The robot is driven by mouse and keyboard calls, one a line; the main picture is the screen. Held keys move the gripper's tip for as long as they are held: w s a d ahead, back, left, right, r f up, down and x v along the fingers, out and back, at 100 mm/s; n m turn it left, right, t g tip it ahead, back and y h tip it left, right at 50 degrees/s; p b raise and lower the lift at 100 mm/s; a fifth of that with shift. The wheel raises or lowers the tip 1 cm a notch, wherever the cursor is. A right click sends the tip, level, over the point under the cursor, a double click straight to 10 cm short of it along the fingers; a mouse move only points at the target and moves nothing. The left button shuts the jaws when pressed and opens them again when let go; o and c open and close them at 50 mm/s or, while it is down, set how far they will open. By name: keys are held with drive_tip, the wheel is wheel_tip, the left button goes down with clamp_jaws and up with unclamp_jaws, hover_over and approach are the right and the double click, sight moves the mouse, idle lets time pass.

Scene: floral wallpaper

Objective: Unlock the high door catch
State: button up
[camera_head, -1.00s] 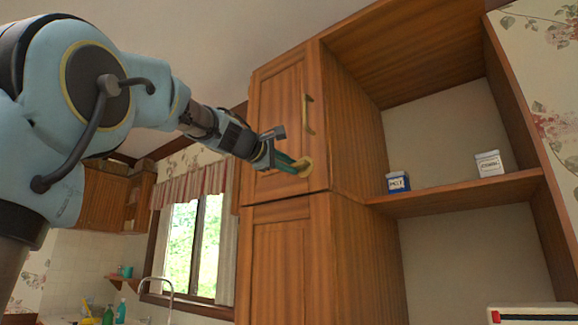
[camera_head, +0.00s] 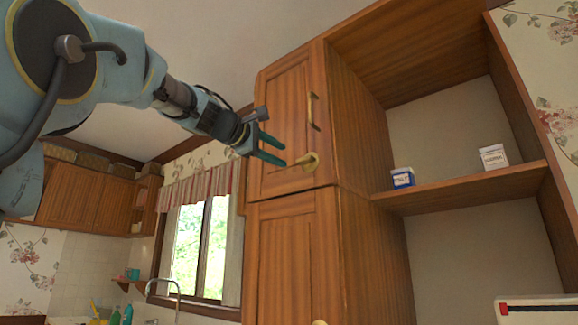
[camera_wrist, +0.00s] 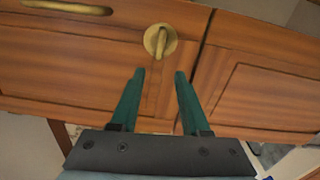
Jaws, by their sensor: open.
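The high door catch (camera_head: 308,161) is a brass turn-piece on a round plate, low on the upper wooden cupboard door (camera_head: 283,120). In the wrist view the catch (camera_wrist: 160,41) lies just beyond the fingertips, between their lines, with its knob close to upright in that picture. My gripper (camera_head: 285,152) has green fingers and is open and empty. It is just left of the catch and apart from it. In the wrist view the two fingers of my gripper (camera_wrist: 160,74) are spread with door wood between them. The upper door looks shut.
A brass bar handle (camera_head: 313,111) is above the catch and also shows in the wrist view (camera_wrist: 68,8). A lower cupboard door (camera_head: 285,265) is beneath. An open shelf (camera_head: 455,190) at the right holds two small boxes. A window (camera_head: 200,245) is at the left.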

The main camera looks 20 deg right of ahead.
drive_tip(key=shift+b+v, duration=0.3)
drive_tip(key=shift+v, duration=1.4)
drive_tip(key=shift+w+f, duration=0.1)
drive_tip(key=w+a+f+g+y, duration=0.1)
drive_tip(key=w+a+f+y, duration=0.2)
drive_tip(key=f, duration=0.9)
drive_tip(key=w+a+f+m+y, duration=0.1)
drive_tip(key=w+a+f+y, duration=0.25)
drive_tip(key=f, duration=0.95)
drive_tip(key=w+a+f+g+y, duration=0.1)
drive_tip(key=w+a+f+y, duration=0.25)
drive_tip(key=f, duration=0.85)
drive_tip(key=s+a+f+m+g+y, duration=0.15)
drive_tip(key=a+f, duration=0.25)
drive_tip(key=f, duration=0.4)
drive_tip(key=s+a+f+m+y, duration=0.1)
drive_tip(key=s+a+f, duration=0.2)
drive_tip(key=f, duration=0.5)
drive_tip(key=s+a+f+m+g+y, duration=0.1)
drive_tip(key=s+a+f+m+g, duration=0.1)
drive_tip(key=s+a+f, duration=0.2)
drive_tip(key=s+a+f+m+g+y+p, duration=0.1)
drive_tip(key=s+a+f+m+y, duration=0.1)
drive_tip(key=s+a+f, duration=0.3)
drive_tip(key=s+f, duration=0.4)
drive_tip(key=f, duration=0.1)
drive_tip(key=shift+s+g, duration=0.2)
drive_tip(key=shift+g, duration=0.15)
drive_tip(key=shift+f+m, duration=0.15)
drive_tip(key=shift+m, duration=0.1)
